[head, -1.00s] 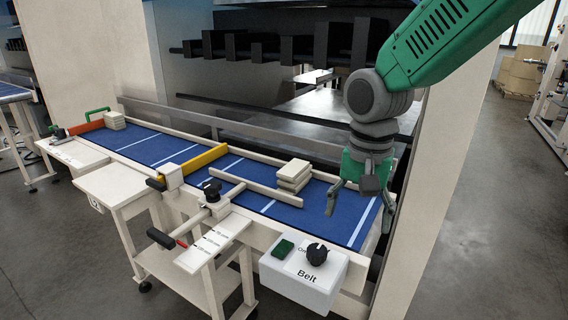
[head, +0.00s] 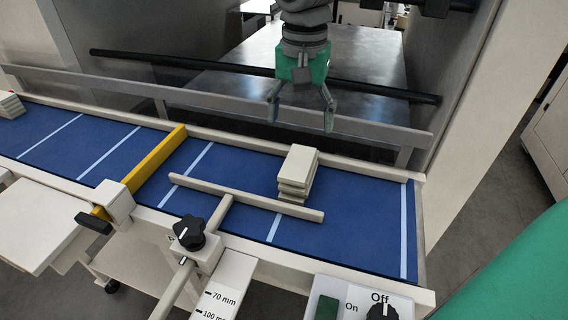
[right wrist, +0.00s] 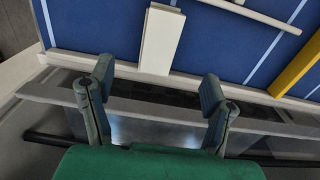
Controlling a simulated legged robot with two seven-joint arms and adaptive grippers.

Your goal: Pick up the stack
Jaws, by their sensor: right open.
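A stack of several pale, flat blocks (head: 297,172) stands on the blue belt (head: 360,210), near the belt's far rail and just beyond a pale guide bar. My right gripper (head: 301,112) is open and empty. It points down in the air above and beyond the far rail, apart from the stack. In the right wrist view the stack (right wrist: 161,40) lies ahead of the two spread fingertips (right wrist: 155,88), roughly between their lines. My left gripper is not in view.
The pale guide bar (head: 245,197) runs along the near side of the stack, and a yellow bar (head: 150,165) crosses the belt to its left. Another pale stack (head: 10,106) sits far left. A dark rod (head: 200,66) and metal table (head: 350,65) lie behind the rail.

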